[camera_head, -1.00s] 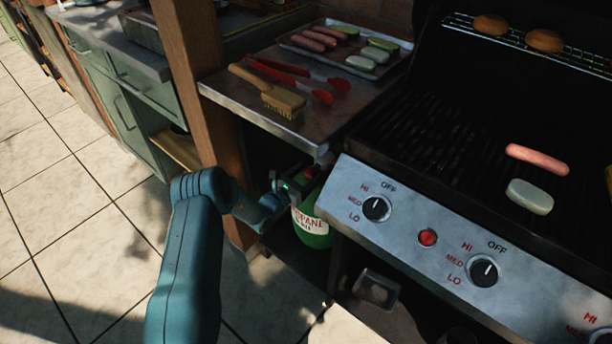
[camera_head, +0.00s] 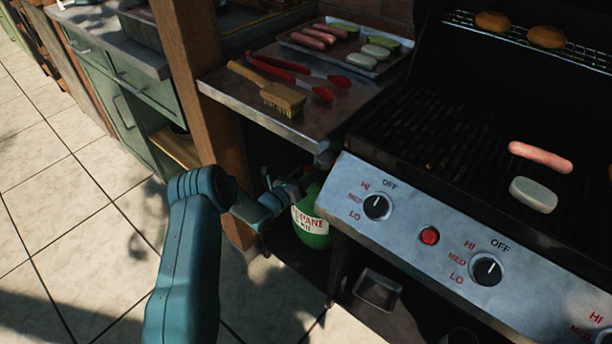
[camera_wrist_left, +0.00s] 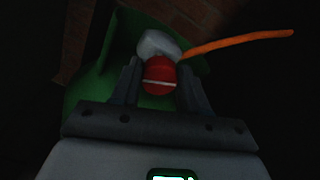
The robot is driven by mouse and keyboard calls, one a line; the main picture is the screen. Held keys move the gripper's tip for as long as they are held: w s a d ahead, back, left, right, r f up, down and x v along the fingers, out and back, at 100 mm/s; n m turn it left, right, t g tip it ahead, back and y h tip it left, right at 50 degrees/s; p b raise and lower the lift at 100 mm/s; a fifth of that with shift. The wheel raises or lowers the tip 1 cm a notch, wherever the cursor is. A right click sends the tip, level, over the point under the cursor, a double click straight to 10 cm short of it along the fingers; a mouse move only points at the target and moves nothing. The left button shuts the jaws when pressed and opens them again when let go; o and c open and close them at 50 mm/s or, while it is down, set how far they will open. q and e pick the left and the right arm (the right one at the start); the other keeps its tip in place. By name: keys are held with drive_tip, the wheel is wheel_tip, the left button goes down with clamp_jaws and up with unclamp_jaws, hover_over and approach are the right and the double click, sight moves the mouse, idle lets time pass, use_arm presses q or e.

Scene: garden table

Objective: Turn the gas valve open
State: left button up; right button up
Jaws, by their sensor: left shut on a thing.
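The green propane tank (camera_head: 311,222) stands under the side shelf, left of the grill, with its label facing out. Its red valve knob (camera_wrist_left: 160,77) shows in the left wrist view, with a white line across it. My left gripper (camera_head: 297,182) reaches in at the top of the tank. In the left wrist view my left gripper (camera_wrist_left: 158,84) has a finger on each side of the knob and is shut on it. The knob is hidden in the head view. The right gripper is not in view.
An orange hose (camera_wrist_left: 237,42) leaves a grey fitting (camera_wrist_left: 157,44) behind the knob. The side shelf (camera_head: 228,92) overhangs the tank, a wooden post (camera_head: 205,110) stands to the left, and the grill's control panel (camera_head: 405,222) is to the right.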

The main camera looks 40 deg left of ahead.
use_arm(q)
drive_tip(key=n, duration=0.3)
drive_tip(key=shift+n+b, duration=0.35)
drive_tip(key=shift+n, duration=0.05)
drive_tip(key=n, duration=0.3)
drive_tip(key=shift+a+f+n, duration=0.1)
drive_tip(key=shift+n, duration=0.2)
drive_tip(key=n, duration=0.3)
drive_tip(key=shift+b, duration=0.4)
drive_tip(key=shift+f+n, duration=0.1)
drive_tip(key=shift+n, duration=1.7)
drive_tip(key=o, duration=1)
drive_tip(key=s+p, duration=0.1)
drive_tip(key=s, duration=0.4)
drive_tip(key=s+a+p, duration=0.1)
drive_tip(key=s, duration=0.5)
drive_tip(key=s+p, duration=0.1)
drive_tip(key=s, duration=0.4)
drive_tip(key=shift+s+a, duration=0.15)
